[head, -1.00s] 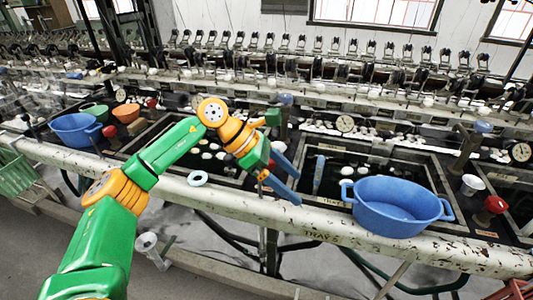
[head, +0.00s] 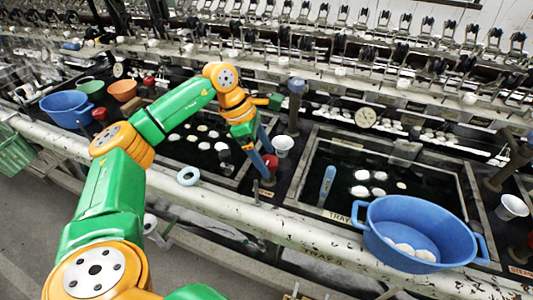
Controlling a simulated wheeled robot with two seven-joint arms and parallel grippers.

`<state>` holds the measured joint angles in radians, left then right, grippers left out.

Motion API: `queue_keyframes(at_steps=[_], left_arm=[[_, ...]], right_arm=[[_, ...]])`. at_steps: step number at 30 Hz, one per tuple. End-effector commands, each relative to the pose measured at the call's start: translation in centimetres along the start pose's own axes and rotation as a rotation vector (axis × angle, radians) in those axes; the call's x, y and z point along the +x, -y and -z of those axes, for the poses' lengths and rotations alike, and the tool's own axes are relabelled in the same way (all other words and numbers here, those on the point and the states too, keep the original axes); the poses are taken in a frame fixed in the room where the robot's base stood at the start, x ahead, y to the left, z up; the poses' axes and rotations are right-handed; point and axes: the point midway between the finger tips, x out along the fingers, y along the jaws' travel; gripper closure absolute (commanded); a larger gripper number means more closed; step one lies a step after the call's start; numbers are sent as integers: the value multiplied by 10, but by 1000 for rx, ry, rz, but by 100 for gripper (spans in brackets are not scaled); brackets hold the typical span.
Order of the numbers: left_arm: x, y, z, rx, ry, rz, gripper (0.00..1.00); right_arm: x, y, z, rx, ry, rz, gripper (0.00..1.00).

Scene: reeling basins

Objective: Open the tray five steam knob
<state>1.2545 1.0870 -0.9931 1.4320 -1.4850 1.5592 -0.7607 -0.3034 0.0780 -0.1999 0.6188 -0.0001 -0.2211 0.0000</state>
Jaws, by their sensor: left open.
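A red steam knob (head: 271,161) stands on the dark strip between two basins, with a small label (head: 263,193) in front of it. My left gripper (head: 266,165) reaches down to this knob with its blue fingers open. The fingertips are close about the knob and partly cover it; whether they touch it I cannot tell. Other red knobs stand at the left (head: 100,113), farther back left (head: 149,82) and at the right edge (head: 530,240). A tray label (head: 340,215) is on the front rim of the right basin; its number is not readable. My right gripper is not in view.
A white cup (head: 283,144) and a dark post (head: 295,105) stand just right of and behind the gripper. A blue tub (head: 398,249) holding white cocoons sits on the front rim at right.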

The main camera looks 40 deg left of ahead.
Motion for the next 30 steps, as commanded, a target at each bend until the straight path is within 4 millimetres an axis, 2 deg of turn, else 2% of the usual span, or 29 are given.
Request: queue_keyframes(at_steps=[8,11,15,18,30], left_arm=[[6,0,0,0,1,-1,15],[6,0,0,0,1,-1,39],[5,0,0,0,1,0,77],[6,0,0,0,1,0,100],[6,1,1,-95,-1,-39,100]], right_arm=[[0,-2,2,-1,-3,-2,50],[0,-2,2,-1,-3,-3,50],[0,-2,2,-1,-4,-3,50],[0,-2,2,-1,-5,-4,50],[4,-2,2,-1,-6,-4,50]])
